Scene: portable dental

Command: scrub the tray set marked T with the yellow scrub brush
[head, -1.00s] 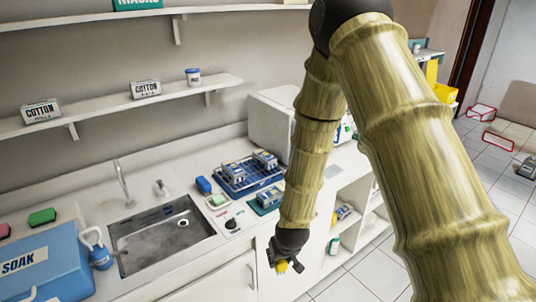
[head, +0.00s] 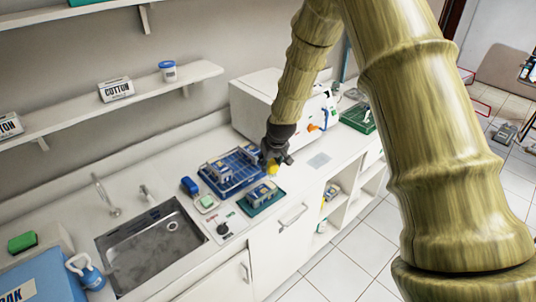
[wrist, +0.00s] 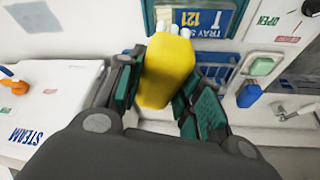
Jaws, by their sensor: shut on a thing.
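My gripper (head: 274,157) is shut on the yellow scrub brush (wrist: 167,72), whose yellow block shows between the green-padded fingers in the wrist view. In the head view a bit of the brush shows below the gripper, above the back of a green tray (head: 252,211). A tray set (head: 262,192) sits on that tray. Another tray set (head: 222,171) is in the blue wire rack (head: 241,185) behind. A blue label (wrist: 203,20) reading "TRAY S… 121" shows just beyond the brush in the wrist view. I cannot make out a T mark, nor whether the brush touches a set.
The sink (head: 155,243) is to the left, with a blue SOAK tub (head: 45,285) beyond it. A blue block (head: 190,186) and a small soap dish (head: 206,202) lie beside the rack. The white STEAM machine (head: 265,108) stands behind my gripper.

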